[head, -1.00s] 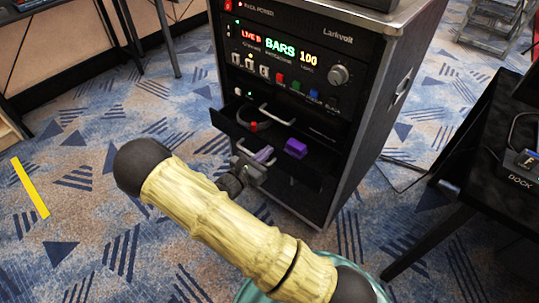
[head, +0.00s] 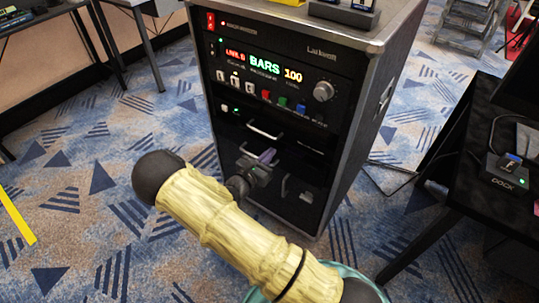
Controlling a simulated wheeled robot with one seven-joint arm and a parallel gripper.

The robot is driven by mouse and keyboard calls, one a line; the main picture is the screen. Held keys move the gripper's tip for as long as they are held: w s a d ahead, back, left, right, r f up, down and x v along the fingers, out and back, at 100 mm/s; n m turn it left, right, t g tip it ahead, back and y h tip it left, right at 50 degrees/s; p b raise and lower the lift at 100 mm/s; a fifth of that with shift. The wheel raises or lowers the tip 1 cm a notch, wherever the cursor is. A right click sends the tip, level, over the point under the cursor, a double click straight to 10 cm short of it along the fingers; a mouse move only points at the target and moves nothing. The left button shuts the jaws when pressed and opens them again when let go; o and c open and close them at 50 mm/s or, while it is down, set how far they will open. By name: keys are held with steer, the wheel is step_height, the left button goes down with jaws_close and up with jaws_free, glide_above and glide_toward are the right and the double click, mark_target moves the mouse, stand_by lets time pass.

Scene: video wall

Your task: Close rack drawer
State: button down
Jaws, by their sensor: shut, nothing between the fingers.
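The rack drawer is in the lower part of the black equipment rack (head: 325,150) in the head view. Its pale bar handle (head: 264,131) shows just above my gripper. No open drawer interior shows now, and the drawer front looks in line with the rack face. My gripper (head: 266,157) is shut and empty, with purple-grey fingers, just below the handle and close to the rack front. I cannot tell if it touches. My arm hides part of the lower rack.
A second pale handle (head: 298,190) sits lower on the rack. A black table (head: 455,195) with a dock (head: 508,171) stands at the right. A yellow floor strip (head: 15,218) lies at the left. Patterned carpet is open around the rack's left.

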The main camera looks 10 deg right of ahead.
steer(key=p+v, duration=0.3)
steer(key=v, duration=1.1)
